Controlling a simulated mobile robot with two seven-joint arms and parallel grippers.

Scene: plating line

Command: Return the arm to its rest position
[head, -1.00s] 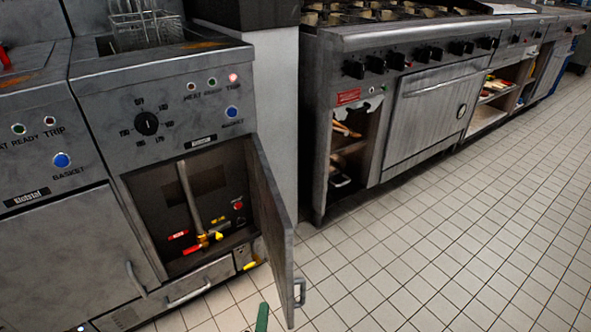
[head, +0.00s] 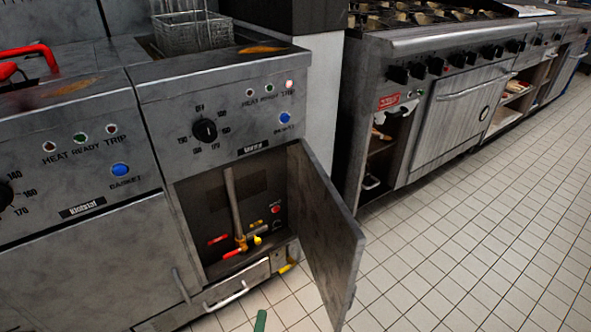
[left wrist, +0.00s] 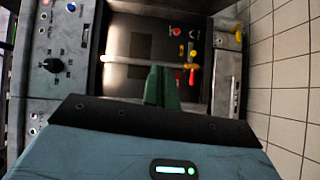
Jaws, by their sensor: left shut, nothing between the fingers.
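My left gripper shows in the head view only as a green fingertip (head: 261,321) at the bottom edge, over the tiled floor in front of the fryer. In the left wrist view its green fingers (left wrist: 162,87) are together with nothing between them. They point toward the open fryer cabinet (left wrist: 145,30), which appears turned sideways there. A pale pipe (head: 233,205) and red and yellow valve handles (head: 232,254) show inside the cabinet, apart from the gripper in the head view. My right gripper is in neither view.
The cabinet door (head: 328,235) stands open into the floor space, right of my fingertip. A second fryer (head: 85,250) is at the left. A fry basket (head: 190,33) sits on top. A range (head: 455,120) stands further right. The tiled floor (head: 470,260) there is clear.

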